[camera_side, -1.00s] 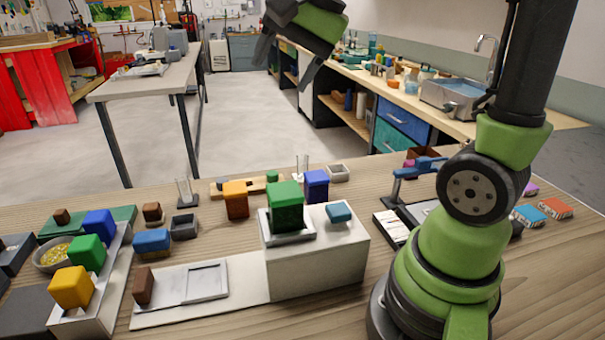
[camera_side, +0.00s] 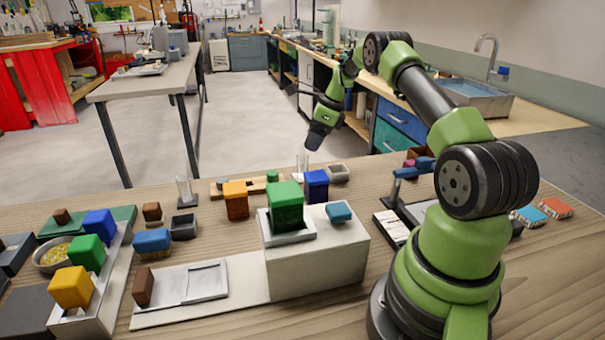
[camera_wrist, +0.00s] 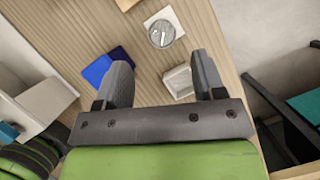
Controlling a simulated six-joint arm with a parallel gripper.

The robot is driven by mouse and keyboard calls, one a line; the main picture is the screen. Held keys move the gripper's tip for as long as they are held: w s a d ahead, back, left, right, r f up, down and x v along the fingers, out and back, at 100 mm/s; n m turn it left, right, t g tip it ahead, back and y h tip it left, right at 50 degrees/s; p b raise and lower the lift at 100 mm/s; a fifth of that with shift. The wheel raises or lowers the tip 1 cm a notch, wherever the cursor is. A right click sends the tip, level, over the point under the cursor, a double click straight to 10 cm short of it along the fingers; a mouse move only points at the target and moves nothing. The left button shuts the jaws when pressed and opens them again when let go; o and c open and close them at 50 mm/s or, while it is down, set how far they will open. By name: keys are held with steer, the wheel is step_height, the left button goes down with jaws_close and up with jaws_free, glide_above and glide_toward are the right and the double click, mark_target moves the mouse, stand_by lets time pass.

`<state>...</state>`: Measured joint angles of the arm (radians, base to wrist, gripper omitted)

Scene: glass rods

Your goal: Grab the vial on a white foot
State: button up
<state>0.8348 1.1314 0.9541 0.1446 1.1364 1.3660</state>
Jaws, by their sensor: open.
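The clear glass vial (camera_wrist: 161,34) stands on a white square foot (camera_wrist: 174,17) in the wrist view, a little beyond the fingertips and roughly between their lines. In the side view the vial (camera_side: 303,162) shows as a thin upright tube behind the blue block, its lower part partly hidden. My gripper (camera_wrist: 161,62) is open and empty, its two fingers apart. In the side view my gripper (camera_side: 314,140) hangs just above and behind the vial, tilted downward. A second glass vial (camera_side: 184,191) stands on a dark grey foot at the left.
The blue block (camera_side: 316,185) stands close in front of the vial, beside my left finger in the wrist view. A small open pale box (camera_side: 339,173) sits right of the vial. An orange block (camera_side: 235,199) and a green block (camera_side: 286,206) on a white pedestal (camera_side: 325,262) stand nearer.

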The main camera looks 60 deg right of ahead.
mark_target(298, 168)
steer(key=shift+x, duration=3.6)
steer(key=shift+w+d+r, duration=0.1)
steer(key=shift+w, duration=0.05)
steer(key=c, duration=1)
